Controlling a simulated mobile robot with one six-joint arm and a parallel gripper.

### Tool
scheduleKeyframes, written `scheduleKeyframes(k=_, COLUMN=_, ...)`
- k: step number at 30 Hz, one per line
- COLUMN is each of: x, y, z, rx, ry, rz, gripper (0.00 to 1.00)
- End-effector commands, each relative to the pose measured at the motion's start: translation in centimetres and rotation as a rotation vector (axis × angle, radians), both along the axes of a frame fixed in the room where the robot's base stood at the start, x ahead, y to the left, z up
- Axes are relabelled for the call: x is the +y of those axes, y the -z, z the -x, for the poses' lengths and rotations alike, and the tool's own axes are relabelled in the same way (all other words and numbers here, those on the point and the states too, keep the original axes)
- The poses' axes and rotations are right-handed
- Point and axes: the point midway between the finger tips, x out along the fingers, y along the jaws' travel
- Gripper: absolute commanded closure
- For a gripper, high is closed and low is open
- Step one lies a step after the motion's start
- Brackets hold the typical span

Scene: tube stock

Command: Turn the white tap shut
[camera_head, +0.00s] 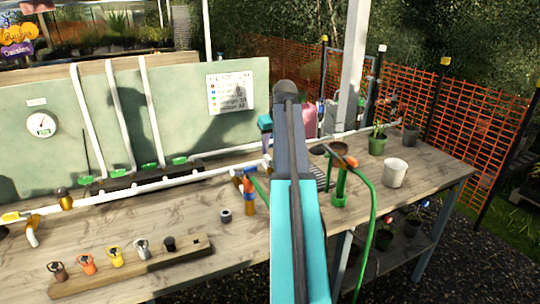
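I cannot make out a tap with a clearly white handle. A white pipe (130,189) runs along the bench, with a brass fitting (65,199) and a yellow lever (12,216) at its left end. A short white spout (33,238) points down below that lever. Green levers (150,166) sit at the feet of the white upright pipes (123,115). A pale grey-white fitting (142,249) stands on a wooden strip among other coloured fittings. My arm rises through the middle and hides part of the bench. My gripper does not clearly show.
The wooden bench (195,228) has bare room between pipe and strip (70,289). A blue-orange fitting (249,195) and a dark ring (226,215) lie left of my arm. A green hose (372,225), white pot (395,173) and plant pot (377,144) are to the right.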

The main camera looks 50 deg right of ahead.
Motion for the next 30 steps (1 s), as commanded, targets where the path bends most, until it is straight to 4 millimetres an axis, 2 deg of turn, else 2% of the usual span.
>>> scheduleKeyframes(k=6, x=-0.4, y=2.6, z=-1.0, rx=0.001, ry=0.0, rz=0.0, gripper=0.67)
scheduleKeyframes(k=12, x=-0.7, y=4.2, z=-1.6, rx=0.0, ry=0.001, rz=0.0, gripper=0.67)
scheduleKeyframes(k=25, x=-0.9, y=4.8, z=-1.7, rx=-0.001, ry=0.001, rz=0.001, gripper=0.67)
scheduleKeyframes(k=26, x=-0.9, y=4.8, z=-1.7, rx=-0.001, ry=0.002, rz=0.001, gripper=0.69)
scheduleKeyframes(k=30, x=-0.9, y=4.8, z=-1.7, rx=-0.001, ry=0.002, rz=0.001, gripper=0.93)
